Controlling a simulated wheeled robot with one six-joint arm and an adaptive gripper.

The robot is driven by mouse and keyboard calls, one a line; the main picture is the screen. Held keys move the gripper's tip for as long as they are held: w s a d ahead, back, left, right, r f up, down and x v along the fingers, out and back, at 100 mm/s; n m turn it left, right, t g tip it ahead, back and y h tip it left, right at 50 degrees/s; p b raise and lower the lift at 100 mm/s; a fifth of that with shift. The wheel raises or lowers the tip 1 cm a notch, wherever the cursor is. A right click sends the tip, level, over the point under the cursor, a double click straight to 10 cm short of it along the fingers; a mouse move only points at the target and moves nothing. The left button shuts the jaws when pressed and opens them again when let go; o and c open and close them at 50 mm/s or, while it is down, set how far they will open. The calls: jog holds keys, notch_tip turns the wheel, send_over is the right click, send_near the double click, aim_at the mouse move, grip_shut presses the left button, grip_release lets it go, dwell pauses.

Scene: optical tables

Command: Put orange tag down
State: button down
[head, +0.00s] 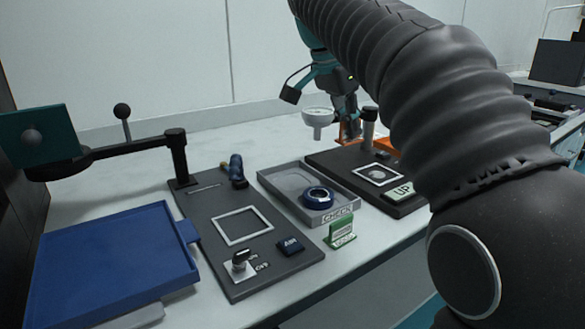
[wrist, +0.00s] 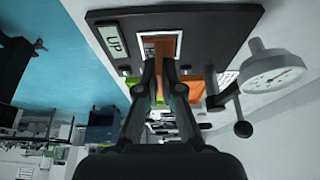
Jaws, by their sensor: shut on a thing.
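My gripper (wrist: 161,62) is shut on an orange tag (wrist: 157,46), seen between the fingertips in the wrist view. In that view the tag overlaps a white square outline (wrist: 180,34) on a dark board (wrist: 215,22); I cannot tell whether it touches the board. In the head view my gripper (head: 347,117) is at the back right, above the far part of the dark board (head: 325,158). Orange shows around the fingers there, but the tag's outline is partly hidden.
A sign marked UP (head: 398,191) stands on the board's near edge, and a white gauge (head: 317,120) rises beside my gripper. A grey tray (head: 283,184) holds a blue ring (head: 318,197). A green sign (head: 341,230) and blue tray (head: 113,262) lie nearer. My arm hides the right side.

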send_over(298, 181)
jog(key=a, duration=0.1)
jog(key=f, duration=0.7)
jog(key=shift+s+a, duration=0.15)
jog(key=shift+s, duration=0.2)
jog(key=shift+f+b, duration=0.55)
jog(key=shift+f, duration=1.4)
jog(key=shift+f, duration=0.15)
jog(key=c, duration=1.3)
grip_release()
jog(key=p+v, duration=0.3)
jog(key=v, duration=0.9)
